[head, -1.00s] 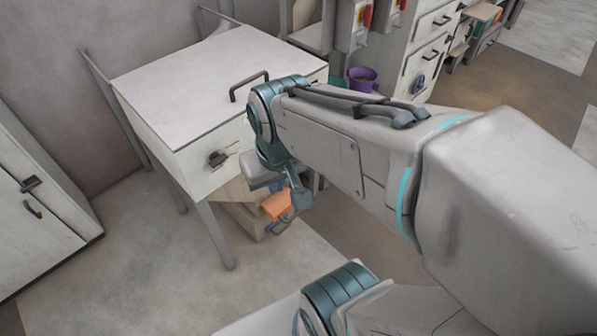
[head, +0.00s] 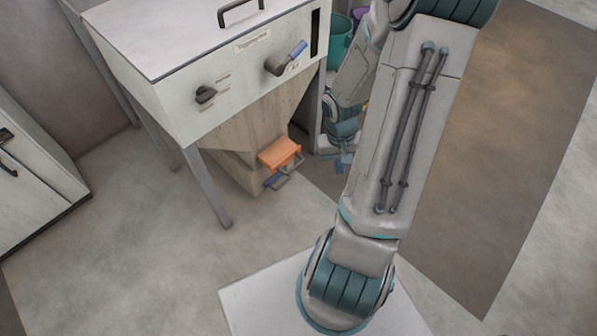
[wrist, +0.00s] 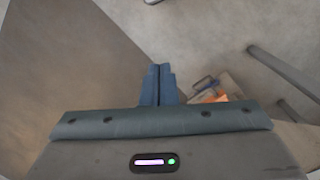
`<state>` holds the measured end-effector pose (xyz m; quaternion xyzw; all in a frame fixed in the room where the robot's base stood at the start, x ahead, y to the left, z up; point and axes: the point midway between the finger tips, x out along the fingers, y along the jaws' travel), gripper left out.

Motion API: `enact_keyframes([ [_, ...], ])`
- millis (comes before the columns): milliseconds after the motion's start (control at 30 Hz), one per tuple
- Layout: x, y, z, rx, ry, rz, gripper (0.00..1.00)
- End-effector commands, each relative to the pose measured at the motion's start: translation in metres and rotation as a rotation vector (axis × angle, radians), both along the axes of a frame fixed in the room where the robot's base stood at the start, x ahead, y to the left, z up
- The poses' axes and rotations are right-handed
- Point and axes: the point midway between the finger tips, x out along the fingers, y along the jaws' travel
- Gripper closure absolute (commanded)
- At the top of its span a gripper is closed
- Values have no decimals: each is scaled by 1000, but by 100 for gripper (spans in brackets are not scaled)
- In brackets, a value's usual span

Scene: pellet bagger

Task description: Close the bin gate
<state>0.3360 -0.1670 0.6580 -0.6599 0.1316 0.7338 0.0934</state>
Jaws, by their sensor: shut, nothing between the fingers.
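The pellet bagger is a white cabinet (head: 235,85) on legs with a tapered wooden hopper (head: 250,125) below it. At the hopper's bottom is an orange block (head: 280,153), with a blue-gripped dark handle (head: 279,181) sticking out just under it. Which part is the bin gate is not clear, nor how far it is open. My gripper (head: 343,162) is right of the handle, apart from it, pointing down. In the wrist view, its blue fingers (wrist: 157,84) are together and empty; the orange block (wrist: 211,96) and handle (wrist: 201,84) show to their right.
The cabinet front has a black knob (head: 205,95) and a blue-gripped lever (head: 287,58). A metal leg (head: 210,190) stands front left of the hopper. A green bin (head: 340,40) is behind my arm. A white cabinet (head: 35,190) stands at left. Open floor lies between.

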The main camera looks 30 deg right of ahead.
Motion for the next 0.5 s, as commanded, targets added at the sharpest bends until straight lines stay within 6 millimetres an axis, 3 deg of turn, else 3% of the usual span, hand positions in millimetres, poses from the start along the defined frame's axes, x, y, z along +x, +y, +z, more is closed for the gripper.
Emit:
enact_keyframes([
  [33, -5, -4, -36, 41, 5, -27, 100],
  [200, -11, -6, -113, 175, -35, -106, 100],
  [500, -3, 9, -224, 442, -219, -298, 100],
])
